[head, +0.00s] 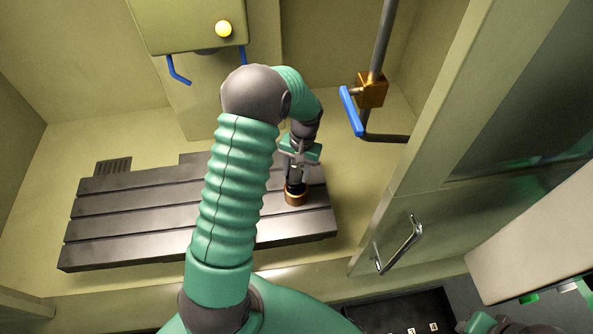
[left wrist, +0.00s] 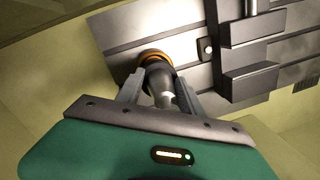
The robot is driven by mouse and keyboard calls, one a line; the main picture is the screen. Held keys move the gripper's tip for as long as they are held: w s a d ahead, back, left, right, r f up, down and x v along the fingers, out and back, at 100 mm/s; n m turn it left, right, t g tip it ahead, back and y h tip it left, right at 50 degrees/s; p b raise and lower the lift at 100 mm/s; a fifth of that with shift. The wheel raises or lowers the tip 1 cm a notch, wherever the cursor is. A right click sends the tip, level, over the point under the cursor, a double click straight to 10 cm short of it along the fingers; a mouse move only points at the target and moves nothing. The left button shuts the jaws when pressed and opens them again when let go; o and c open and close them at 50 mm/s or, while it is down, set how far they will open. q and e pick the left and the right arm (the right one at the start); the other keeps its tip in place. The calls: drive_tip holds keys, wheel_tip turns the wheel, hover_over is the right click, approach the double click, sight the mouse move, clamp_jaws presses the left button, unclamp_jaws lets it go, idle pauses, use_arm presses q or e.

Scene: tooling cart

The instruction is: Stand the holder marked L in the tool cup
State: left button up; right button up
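My left gripper (head: 297,170) reaches down over the right end of the dark slotted table. In the left wrist view its two fingers (left wrist: 160,82) lie on either side of a grey and dark holder (left wrist: 162,80) and appear shut on it. The copper-coloured tool cup (head: 296,198) stands on the table directly below the gripper. In the left wrist view the cup's orange rim (left wrist: 152,54) shows around the holder's far end. The holder looks roughly upright at the cup; how deep it sits is hidden. No letter L is readable. My right gripper is not seen.
The slotted table (head: 110,225) is clear to the left. A blue-handled valve (head: 352,110) on a pipe stands at the back right. A door with a metal handle (head: 402,246) is at the right. A dark numbered rack (head: 395,315) is at the bottom.

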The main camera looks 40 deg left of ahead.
use_arm(q)
drive_tip(key=shift+o, duration=0.4)
drive_tip(key=shift+a, duration=0.1)
drive_tip(key=o, duration=0.5)
drive_tip(key=r+b, duration=0.1)
drive_tip(key=r, duration=0.4)
drive_tip(key=w+r+b, duration=0.1)
drive_tip(key=r, duration=0.5)
drive_tip(key=w+r+b, duration=0.1)
drive_tip(key=r, duration=0.4)
drive_tip(key=shift+d+r, duration=0.25)
drive_tip(key=shift+d, duration=0.15)
